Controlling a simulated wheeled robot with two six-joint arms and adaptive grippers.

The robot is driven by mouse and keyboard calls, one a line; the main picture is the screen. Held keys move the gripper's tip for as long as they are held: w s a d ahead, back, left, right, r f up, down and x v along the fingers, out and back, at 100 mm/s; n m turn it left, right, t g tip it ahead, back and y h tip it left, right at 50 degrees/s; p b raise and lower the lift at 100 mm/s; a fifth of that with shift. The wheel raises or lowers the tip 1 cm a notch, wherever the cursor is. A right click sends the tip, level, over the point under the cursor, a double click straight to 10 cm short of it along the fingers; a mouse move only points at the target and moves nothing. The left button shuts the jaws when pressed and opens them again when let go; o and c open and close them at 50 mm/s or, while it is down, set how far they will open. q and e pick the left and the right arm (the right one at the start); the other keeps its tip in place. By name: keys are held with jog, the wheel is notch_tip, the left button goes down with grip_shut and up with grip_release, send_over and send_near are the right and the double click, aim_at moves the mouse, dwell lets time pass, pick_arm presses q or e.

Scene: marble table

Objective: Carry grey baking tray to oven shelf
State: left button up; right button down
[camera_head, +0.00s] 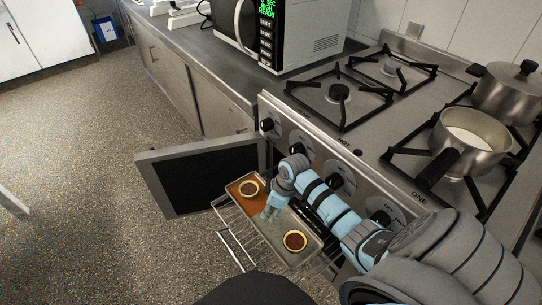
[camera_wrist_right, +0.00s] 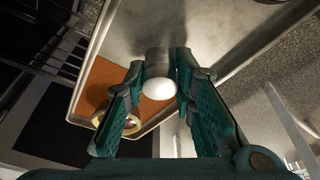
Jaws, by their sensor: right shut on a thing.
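The grey baking tray (camera_head: 283,229) is at the oven opening, above the wire oven shelf (camera_head: 232,236); whether it touches the shelf is unclear. An orange-brown sheet covers one end. One tart (camera_head: 249,188) is on that sheet and another tart (camera_head: 295,240) at the tray's nearer end. My right gripper (camera_head: 269,213) reaches down at the tray's middle. In the right wrist view its fingers (camera_wrist_right: 158,92) close around a grey post-like part with a pale rounded end, over the tray (camera_wrist_right: 225,35). One tart (camera_wrist_right: 118,122) shows beside the left finger. My left gripper is not in view.
The oven door (camera_head: 188,178) hangs open on the left. Above the tray are the oven knobs and the stove, with a milky-filled saucepan (camera_head: 470,140) and a lidded pot (camera_head: 507,92). A microwave (camera_head: 290,35) stands behind.

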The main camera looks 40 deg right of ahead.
notch_tip(320, 180, down, 7)
jog(key=b, duration=0.2)
jog(key=shift+b, duration=0.35)
jog(key=shift+r, duration=0.1)
jog(key=c, duration=1.8)
grip_release()
jog(key=shift+f, duration=0.2)
jog(key=o, duration=0.5)
jog(key=shift+c, duration=0.2)
jog(key=shift+r, duration=0.1)
jog(key=p+v, duration=0.6)
jog(key=v, duration=0.6)
jog(key=shift+r, duration=0.15)
